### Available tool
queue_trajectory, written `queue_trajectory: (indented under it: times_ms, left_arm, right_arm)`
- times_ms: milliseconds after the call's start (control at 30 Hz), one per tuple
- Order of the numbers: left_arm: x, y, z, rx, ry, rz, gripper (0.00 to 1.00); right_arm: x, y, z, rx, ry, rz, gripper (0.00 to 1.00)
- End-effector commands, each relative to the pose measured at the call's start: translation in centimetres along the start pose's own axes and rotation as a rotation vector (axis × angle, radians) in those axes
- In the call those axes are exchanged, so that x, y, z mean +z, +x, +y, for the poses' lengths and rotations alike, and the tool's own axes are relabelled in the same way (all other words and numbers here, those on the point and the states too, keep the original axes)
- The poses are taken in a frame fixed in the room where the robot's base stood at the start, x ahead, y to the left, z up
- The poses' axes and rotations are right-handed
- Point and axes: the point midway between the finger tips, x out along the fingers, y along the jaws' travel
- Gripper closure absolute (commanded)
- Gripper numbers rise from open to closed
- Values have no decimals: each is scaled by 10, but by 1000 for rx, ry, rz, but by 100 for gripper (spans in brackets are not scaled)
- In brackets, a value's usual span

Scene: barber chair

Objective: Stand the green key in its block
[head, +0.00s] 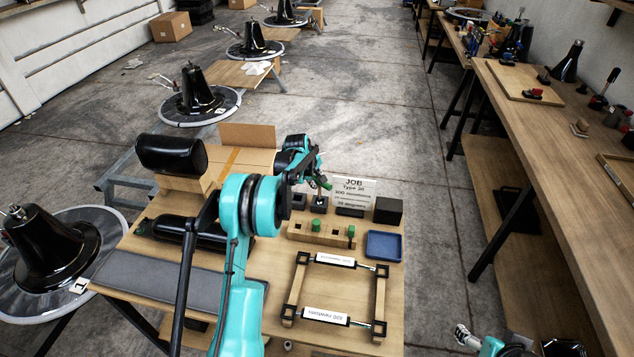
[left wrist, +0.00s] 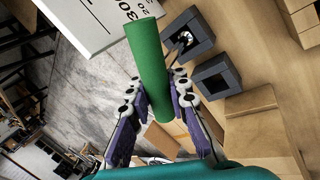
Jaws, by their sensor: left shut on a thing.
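My left gripper (head: 320,184) is shut on a green key (left wrist: 149,68), a plain green cylinder held between the two finger pads in the left wrist view. In the head view the key is small and partly hidden by the gripper. Two small dark blocks with square openings, one here (left wrist: 188,38) and one beside it (left wrist: 217,77), stand close to the held key, apart from it. In the head view a dark block (head: 299,201) shows just below the gripper.
A wooden rack (head: 328,238) holds other green pegs. Nearby are a JOB sign (head: 354,190), a black cube (head: 388,211), a blue tray (head: 384,245) and a wooden frame (head: 292,296) with white labels. A cardboard box (head: 246,150) stands behind my left arm.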

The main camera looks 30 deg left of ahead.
Motion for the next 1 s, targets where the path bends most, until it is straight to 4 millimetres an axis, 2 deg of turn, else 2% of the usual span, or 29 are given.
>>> queue_trajectory:
  times_ms: [200,233,333,733,867,1000]
  left_arm:
    - [0,0,0,0,0,0,100]
    - [0,0,0,0,0,0,84]
    - [0,0,0,0,0,0,58]
    - [0,-3,0,0,0,0,58]
    - [0,-19,0,0,0,0,58]
    - [0,-50,0,0,-1,0,58]
  right_arm:
    - [0,0,0,0,0,0,24]
    - [0,0,0,0,0,0,24]
    - [0,0,0,0,0,0,24]
    - [0,0,0,0,0,0,24]
    - [0,0,0,0,0,0,24]
    - [0,0,0,0,0,0,24]
